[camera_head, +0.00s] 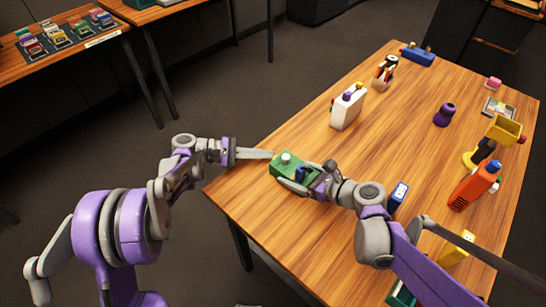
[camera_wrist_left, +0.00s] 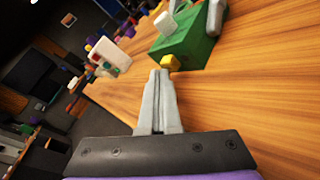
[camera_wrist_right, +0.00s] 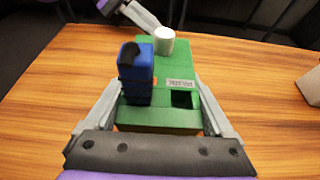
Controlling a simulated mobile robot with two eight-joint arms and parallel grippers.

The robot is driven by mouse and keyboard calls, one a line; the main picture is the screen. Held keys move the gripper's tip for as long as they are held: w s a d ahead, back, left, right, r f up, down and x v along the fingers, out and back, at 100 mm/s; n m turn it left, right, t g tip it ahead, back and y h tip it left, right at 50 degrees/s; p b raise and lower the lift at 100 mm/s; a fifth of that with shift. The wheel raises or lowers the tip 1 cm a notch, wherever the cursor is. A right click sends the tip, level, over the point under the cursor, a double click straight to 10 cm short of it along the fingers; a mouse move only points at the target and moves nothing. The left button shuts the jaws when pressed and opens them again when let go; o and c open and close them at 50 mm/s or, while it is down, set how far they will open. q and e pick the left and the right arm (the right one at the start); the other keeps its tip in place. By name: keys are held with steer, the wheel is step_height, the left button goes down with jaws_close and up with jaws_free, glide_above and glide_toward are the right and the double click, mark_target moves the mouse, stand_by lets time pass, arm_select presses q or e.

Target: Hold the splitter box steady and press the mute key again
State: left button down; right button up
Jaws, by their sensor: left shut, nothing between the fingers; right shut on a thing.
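The green box (camera_head: 282,165), which I take as the splitter box, sits on the wooden table near its left corner. On top it has a white round knob (camera_wrist_right: 164,40), a blue block (camera_wrist_right: 135,75), a small label too blurred to read and a dark square recess (camera_wrist_right: 181,99). My right gripper (camera_wrist_right: 160,100) is shut on the box, one finger along each side. A small yellow key (camera_wrist_left: 170,62) sticks out of the box's side in the left wrist view. My left gripper (camera_wrist_left: 160,75) is shut and empty, its tips just short of the yellow key; contact cannot be told.
On the table (camera_head: 262,220) stand a white box (camera_head: 348,108), a purple knobbed piece (camera_head: 444,114), an orange bottle-like thing (camera_head: 473,187) and a blue item (camera_head: 399,195). Bare wood lies between the green box and the white box. Another table (camera_head: 60,65) stands at upper left.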

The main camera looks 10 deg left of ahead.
arm_select(q)
steer(key=shift+w+a, duration=0.5)
steer(key=shift+a, duration=0.15)
steer(key=w+a, duration=0.1)
steer(key=a, duration=0.1)
steer(key=w+a, duration=0.2)
stand_by(0.4)
steer(key=shift+a, duration=0.1)
stand_by(0.4)
steer(key=s+a+r, duration=0.1)
steer(key=a+r, duration=0.3)
steer(key=a, duration=0.3)
steer(key=shift+s+a, duration=0.2)
steer(key=shift+a, duration=0.15)
stand_by(0.3)
steer(key=shift+r, duration=0.1)
arm_select(e)
steer(key=o, duration=1.2)
